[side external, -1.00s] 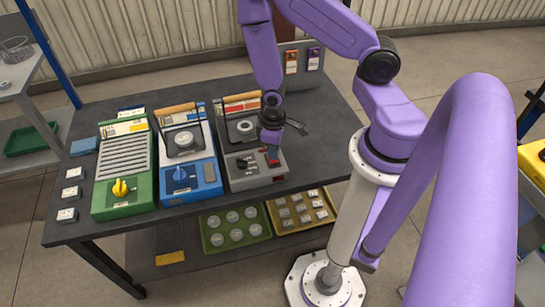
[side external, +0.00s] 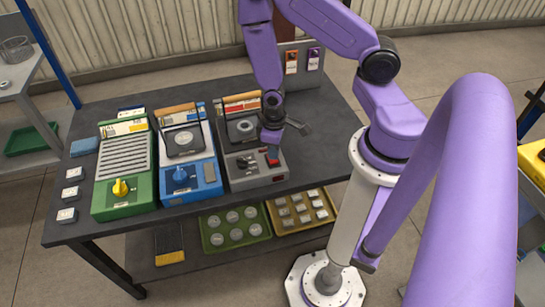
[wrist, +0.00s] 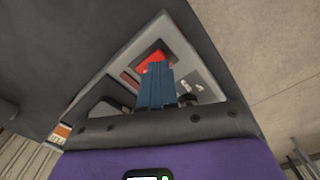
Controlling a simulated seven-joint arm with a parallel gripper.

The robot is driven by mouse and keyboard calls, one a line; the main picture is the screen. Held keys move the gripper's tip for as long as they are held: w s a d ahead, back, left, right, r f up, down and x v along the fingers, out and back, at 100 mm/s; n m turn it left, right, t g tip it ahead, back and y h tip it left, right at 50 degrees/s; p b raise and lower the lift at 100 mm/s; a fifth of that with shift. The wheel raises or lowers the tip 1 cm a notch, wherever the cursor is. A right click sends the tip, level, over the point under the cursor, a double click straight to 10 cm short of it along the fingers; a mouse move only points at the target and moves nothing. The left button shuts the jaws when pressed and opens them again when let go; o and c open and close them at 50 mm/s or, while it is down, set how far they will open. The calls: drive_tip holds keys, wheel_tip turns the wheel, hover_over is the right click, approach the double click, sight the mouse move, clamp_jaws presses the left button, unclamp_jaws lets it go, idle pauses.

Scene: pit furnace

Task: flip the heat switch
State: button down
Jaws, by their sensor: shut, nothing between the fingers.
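A grey furnace unit (side external: 250,183) stands at the right of the row on the bench. On its sloped panel is a red switch (side external: 272,158), which I take to be the heat switch; no label is legible. It also shows in the wrist view as a red rocker (wrist: 150,60). My gripper (side external: 271,146) is just behind and above the switch in the side view. In the wrist view the blue fingers (wrist: 155,68) are shut and empty, with their tips overlapping the lower edge of the red switch. I cannot tell whether they touch it.
Black controls (side external: 243,163) sit left of the switch. A blue unit (side external: 188,180) and a green unit (side external: 123,192) stand to the left, each with a knob. Small labelled blocks (side external: 72,174) line the bench's left edge. Trays with discs (side external: 236,228) and blocks (side external: 300,208) lie on the shelf below.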

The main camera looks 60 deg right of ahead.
sight(273, 161)
drive_tip(key=shift+f, duration=0.9)
idle(0.7)
drive_tip(key=shift+r, duration=3.55)
drive_tip(key=s+a+r+n, duration=0.2)
drive_tip(key=a+r+n, duration=0.15)
drive_tip(key=r, duration=0.25)
drive_tip(key=s+a+r+n, duration=0.2)
drive_tip(key=a+r, duration=0.2)
drive_tip(key=r, duration=0.2)
drive_tip(key=s+r+n, duration=0.4)
drive_tip(key=s+r, duration=0.4)
drive_tip(key=r, duration=0.1)
drive_tip(key=shift+s, duration=0.25)
